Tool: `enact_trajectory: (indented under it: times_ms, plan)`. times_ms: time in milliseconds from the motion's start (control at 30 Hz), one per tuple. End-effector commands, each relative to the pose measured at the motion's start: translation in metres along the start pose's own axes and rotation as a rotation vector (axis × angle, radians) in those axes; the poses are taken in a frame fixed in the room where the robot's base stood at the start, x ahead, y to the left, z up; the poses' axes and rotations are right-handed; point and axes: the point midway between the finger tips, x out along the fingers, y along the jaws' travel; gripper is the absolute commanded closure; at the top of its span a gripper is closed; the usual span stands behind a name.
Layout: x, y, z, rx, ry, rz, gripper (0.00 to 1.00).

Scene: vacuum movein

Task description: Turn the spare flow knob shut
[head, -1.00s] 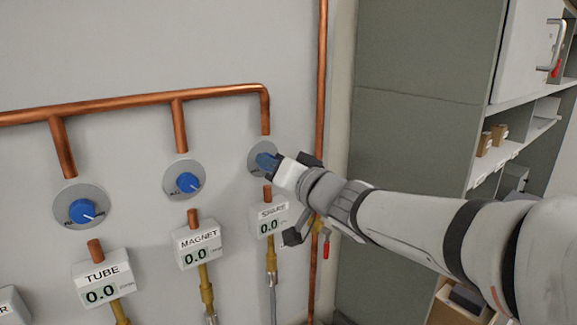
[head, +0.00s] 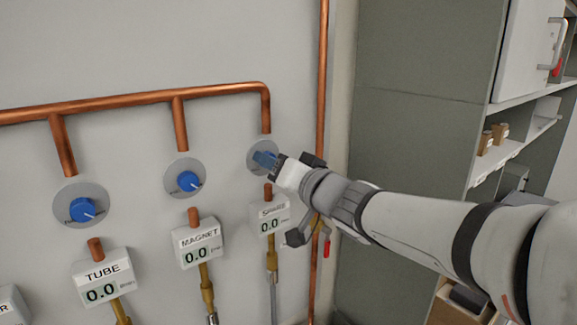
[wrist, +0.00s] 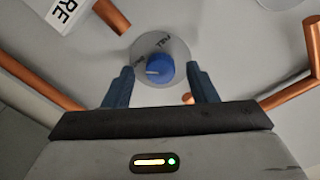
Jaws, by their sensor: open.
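The spare flow knob is a blue dial on a round grey plate on the wall. In the wrist view the knob (wrist: 159,68) lies between and just beyond my two blue fingertips, with its plate (wrist: 172,50) marked with lettering. My gripper (wrist: 160,80) is open, one finger on each side of the knob, with no clear contact. In the head view my gripper (head: 266,159) points at the spare plate (head: 256,148) and hides most of the knob. The white SPARE meter (head: 268,221) below reads 0.0.
The magnet knob (head: 187,181) and tube knob (head: 82,209) are to the left, each above a meter reading 0.0. A copper pipe (head: 322,90) runs vertically just right of the spare plate. A grey cabinet (head: 410,130) stands farther right.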

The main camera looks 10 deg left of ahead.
Motion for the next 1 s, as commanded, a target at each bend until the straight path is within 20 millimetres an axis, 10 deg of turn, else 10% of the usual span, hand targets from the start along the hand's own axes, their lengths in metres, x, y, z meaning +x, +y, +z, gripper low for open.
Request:
enact_trajectory:
  times_ms: [400,1000]
  plan:
    - [-0.062,0.000,0.000,0.000,0.003,0.001,0.48]
    - [-0.079,0.023,-0.001,-0.028,0.032,0.087,0.48]
